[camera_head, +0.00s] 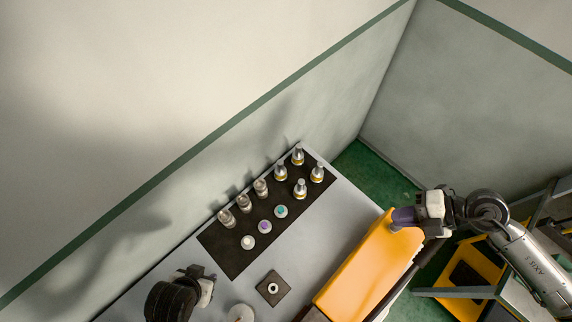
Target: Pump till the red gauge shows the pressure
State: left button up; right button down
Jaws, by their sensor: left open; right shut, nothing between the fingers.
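No red gauge shows in the head view, and I cannot make out a pump. My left gripper (206,287) is at the lower left, over the grey table, with its black wrist beside it. Its fingers are hard to see; it is open and apart from the bottles. My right gripper (404,217) is shut and empty at the upper end of the orange slanted panel (362,270). I cannot tell whether it touches the panel.
A dark mat (226,259) on the grey table (345,205) carries several silver bottles (300,188), clear ones (244,203) and small round caps (264,226). A dark square plate with a ring (272,288) lies nearer. A yellow frame (470,262) stands at right.

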jog(key=d+g+h, duration=0.1)
jog(key=d+h, duration=0.2)
jog(key=d, duration=0.2)
jog(key=s+d+m+g+h, duration=0.1)
jog(key=d+h, duration=0.1)
jog(key=d, duration=0.3)
jog(key=d+f+h, duration=0.1)
jog(key=d+h, duration=0.2)
jog(key=d, duration=0.3)
jog(key=shift+s+g+h+b, duration=0.25)
jog(key=shift+g+h+b, duration=0.05)
jog(key=shift+g, duration=0.1)
jog(key=shift+w+d+b+x, duration=0.2)
jog(key=shift+b+x, duration=0.55)
jog(key=shift+x, duration=0.4)
jog(key=shift+w+d+b+x, duration=0.1)
jog(key=shift+w+b+x, duration=0.15)
jog(key=shift+b+x, duration=0.65)
jog(key=shift+w+d+b+x, duration=0.2)
jog(key=shift+b+x, duration=0.35)
jog(key=shift+x, duration=0.8)
jog(key=shift+f, duration=0.25)
jog(key=shift+f, duration=0.1)
jog(key=shift+r, duration=0.25)
